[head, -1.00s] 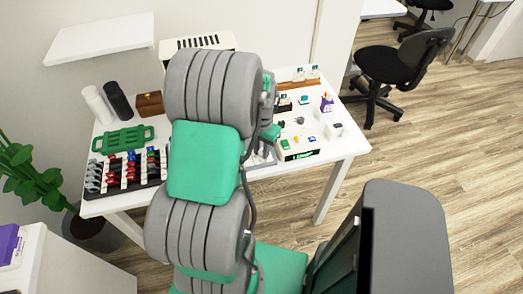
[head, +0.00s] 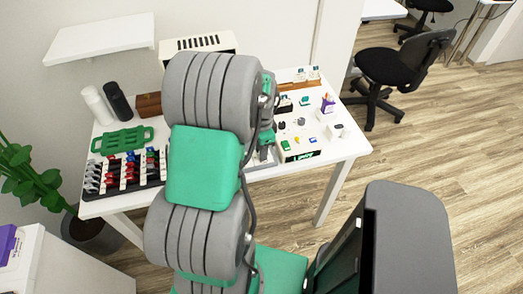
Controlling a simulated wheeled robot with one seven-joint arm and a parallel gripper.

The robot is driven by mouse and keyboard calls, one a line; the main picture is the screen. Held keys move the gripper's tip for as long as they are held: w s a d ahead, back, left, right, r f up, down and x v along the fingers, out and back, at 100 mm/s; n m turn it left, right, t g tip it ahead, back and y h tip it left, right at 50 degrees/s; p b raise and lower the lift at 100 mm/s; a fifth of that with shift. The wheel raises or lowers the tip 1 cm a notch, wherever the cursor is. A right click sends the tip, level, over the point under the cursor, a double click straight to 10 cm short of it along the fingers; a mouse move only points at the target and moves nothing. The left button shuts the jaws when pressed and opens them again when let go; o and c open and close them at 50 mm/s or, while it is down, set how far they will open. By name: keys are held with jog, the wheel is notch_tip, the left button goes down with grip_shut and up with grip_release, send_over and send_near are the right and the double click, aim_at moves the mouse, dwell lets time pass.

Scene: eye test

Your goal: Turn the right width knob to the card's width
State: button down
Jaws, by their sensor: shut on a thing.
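My gripper (head: 266,152) is over the front middle of the white table, mostly hidden behind my arm. It points down at a small grey device (head: 262,161) at the table's front. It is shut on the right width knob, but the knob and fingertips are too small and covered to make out. The knob's setting cannot be read. Small white cards (head: 314,73) stand in a wooden rack (head: 298,85) at the back right; no width can be read on them.
A black tray (head: 125,184) of coloured-handled pieces, a green holder (head: 123,139) and two bottles (head: 117,101) stand at the left. The table's right front corner is mostly clear.

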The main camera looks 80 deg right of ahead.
dwell(0.4)
jog(key=c, duration=1.2)
grip_release()
notch_tip(320, 180, up, 8)
jog(key=shift+f+b, duration=0.1)
jog(key=shift+b, duration=0.3)
